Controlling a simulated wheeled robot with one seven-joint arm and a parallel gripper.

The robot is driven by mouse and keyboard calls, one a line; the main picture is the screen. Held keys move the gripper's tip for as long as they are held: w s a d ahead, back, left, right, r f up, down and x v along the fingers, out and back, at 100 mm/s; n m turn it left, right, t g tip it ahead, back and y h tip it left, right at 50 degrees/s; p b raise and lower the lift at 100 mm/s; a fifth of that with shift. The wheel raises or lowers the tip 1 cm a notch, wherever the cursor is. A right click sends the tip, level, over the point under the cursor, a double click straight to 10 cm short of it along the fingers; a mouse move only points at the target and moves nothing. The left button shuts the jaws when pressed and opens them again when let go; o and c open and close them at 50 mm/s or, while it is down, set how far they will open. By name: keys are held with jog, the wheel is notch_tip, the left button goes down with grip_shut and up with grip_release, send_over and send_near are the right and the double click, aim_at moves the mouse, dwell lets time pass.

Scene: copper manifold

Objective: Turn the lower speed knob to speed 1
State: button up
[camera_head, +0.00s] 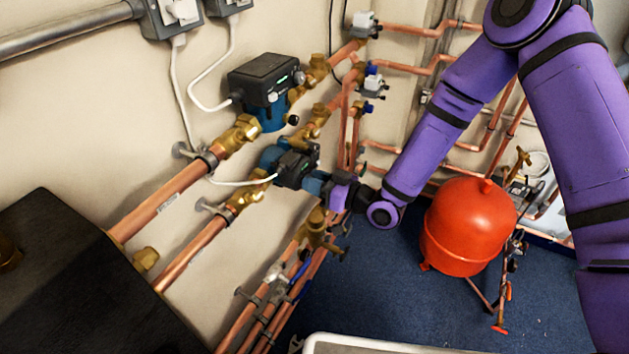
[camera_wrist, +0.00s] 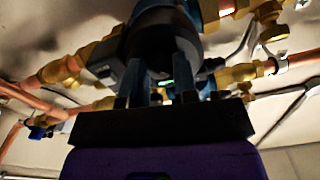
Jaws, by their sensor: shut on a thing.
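The lower pump (camera_head: 296,168) is a dark box with a blue body, set in the lower copper pipe on the wall. My gripper (camera_head: 318,184) is at the right front face of this pump. In the wrist view the dark pump (camera_wrist: 163,35) fills the top middle, and my gripper (camera_wrist: 157,82) reaches up to its face with two blue-grey fingers. The fingers are shut on the lower speed knob, which is mostly hidden between them. A small green light shows beside the right finger. The knob's setting cannot be read.
The upper pump (camera_head: 264,85) sits just above and left. Copper pipes with brass valves run along the wall. A red tank (camera_head: 468,226) stands on the blue floor (camera_head: 385,285) at right. A black box (camera_head: 75,285) is at lower left.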

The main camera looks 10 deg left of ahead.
dwell(0.4)
jog(key=o, duration=0.9)
jog(key=shift+o, duration=0.2)
jog(key=shift+d, duration=0.1)
jog(key=v, duration=1)
jog(key=shift+d, duration=0.3)
jog(key=shift+s, duration=0.15)
